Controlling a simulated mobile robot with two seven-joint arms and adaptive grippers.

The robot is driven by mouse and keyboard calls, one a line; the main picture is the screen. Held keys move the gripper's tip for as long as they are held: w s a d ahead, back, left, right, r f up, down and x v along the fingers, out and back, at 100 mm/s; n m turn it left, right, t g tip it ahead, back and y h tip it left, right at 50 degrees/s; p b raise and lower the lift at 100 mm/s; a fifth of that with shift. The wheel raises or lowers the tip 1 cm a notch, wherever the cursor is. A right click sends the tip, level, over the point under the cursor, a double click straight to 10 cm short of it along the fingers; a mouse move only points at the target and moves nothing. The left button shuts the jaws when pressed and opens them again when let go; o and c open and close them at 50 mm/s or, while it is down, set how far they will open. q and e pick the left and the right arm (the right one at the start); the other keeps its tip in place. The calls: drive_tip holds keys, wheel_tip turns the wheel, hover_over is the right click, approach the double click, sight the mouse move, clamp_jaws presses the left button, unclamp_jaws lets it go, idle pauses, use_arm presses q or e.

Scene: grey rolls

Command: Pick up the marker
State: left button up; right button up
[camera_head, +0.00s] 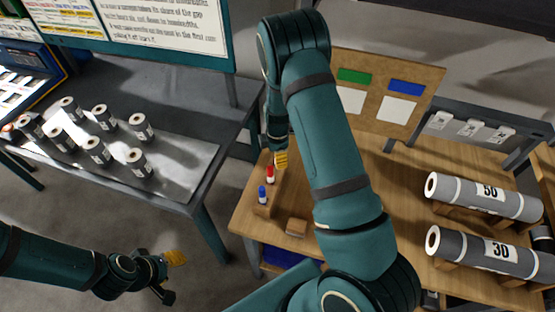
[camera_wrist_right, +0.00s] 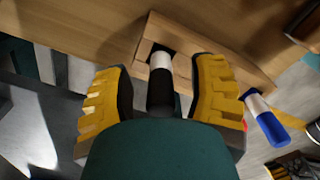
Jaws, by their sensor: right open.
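A wooden marker holder (camera_head: 266,209) stands at the left end of the wooden table, with a red marker (camera_head: 269,174) and a blue marker (camera_head: 262,194) upright in it. In the right wrist view, a black-and-white marker (camera_wrist_right: 161,72) stands in a holder slot between the yellow fingers of my right gripper (camera_wrist_right: 160,90). Those fingers are apart, one on each side of it. The blue marker (camera_wrist_right: 268,127) is outside the right finger; the red one is mostly hidden behind that finger. In the head view, the black marker is hidden by my right gripper (camera_head: 280,158). My left gripper (camera_head: 170,277) is open and empty over the floor.
A small wooden block (camera_head: 296,227) lies beside the holder. Large grey rolls labelled 50 (camera_head: 490,195) and 30 (camera_head: 490,252) lie on cradles at right. A board (camera_head: 385,88) with green and blue labels stands behind. Several small rolls (camera_head: 104,117) stand on the grey table (camera_head: 190,180).

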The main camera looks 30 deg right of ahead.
drive_tip(key=shift+c, duration=0.5)
clamp_jaws()
wheel_tip(320, 180, up, 10)
idle(0.3)
drive_tip(key=c, duration=0.7)
unclamp_jaws()
clamp_jaws()
